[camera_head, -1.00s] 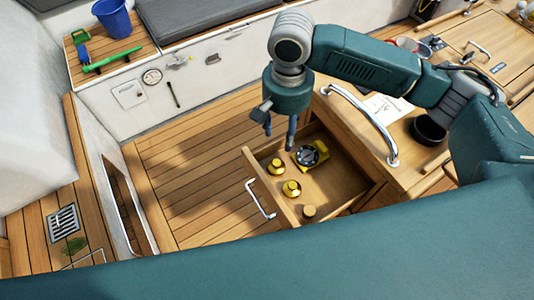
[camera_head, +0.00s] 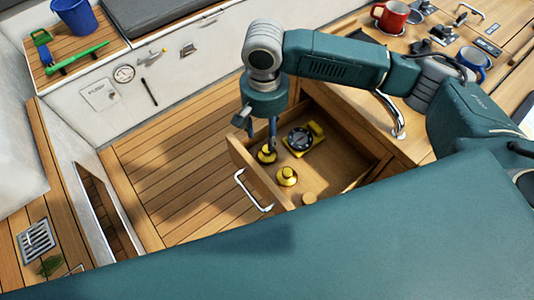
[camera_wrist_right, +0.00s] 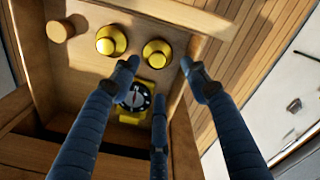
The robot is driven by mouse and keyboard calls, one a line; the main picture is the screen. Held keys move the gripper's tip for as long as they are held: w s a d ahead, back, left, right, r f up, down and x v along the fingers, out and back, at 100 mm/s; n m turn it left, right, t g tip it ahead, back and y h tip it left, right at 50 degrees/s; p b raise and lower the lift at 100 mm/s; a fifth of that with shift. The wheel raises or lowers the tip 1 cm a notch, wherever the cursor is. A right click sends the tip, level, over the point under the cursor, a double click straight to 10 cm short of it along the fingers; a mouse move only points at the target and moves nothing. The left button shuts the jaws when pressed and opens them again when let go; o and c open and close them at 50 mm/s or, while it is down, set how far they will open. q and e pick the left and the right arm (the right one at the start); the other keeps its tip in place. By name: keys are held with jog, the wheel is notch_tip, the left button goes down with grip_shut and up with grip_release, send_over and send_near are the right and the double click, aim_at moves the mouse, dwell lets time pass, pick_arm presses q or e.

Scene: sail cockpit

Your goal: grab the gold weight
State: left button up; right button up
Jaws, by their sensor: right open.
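Two gold weights with round knobs stand in the open wooden drawer. The far gold weight (camera_head: 267,157) is right by my right gripper's fingertips; in the wrist view it shows (camera_wrist_right: 157,52) just beyond the gap between the fingers. The nearer gold weight (camera_head: 287,177) also shows in the wrist view (camera_wrist_right: 111,40), left of the fingers. My right gripper (camera_head: 261,138) points down over the drawer's far end. Its three blue fingers (camera_wrist_right: 160,76) are spread, with nothing held. My left gripper is not in view.
The drawer (camera_head: 245,163) also holds a yellow instrument with a black dial (camera_head: 300,138) beside the far weight, and a cork-like cylinder (camera_head: 308,199) at the near end. A red mug (camera_head: 391,15) and a blue mug (camera_head: 473,62) stand on the counter.

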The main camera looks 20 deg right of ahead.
aim_at(267, 153)
jog(key=f, duration=0.5)
jog(key=f+p, duration=0.1)
jog(key=f, duration=0.1)
jog(key=shift+s+d+f, duration=0.1)
jog(key=shift+d+f, duration=0.15)
jog(key=shift+f, duration=0.15)
jog(key=shift+c, duration=0.3)
jog(key=shift+r, duration=0.1)
grip_shut()
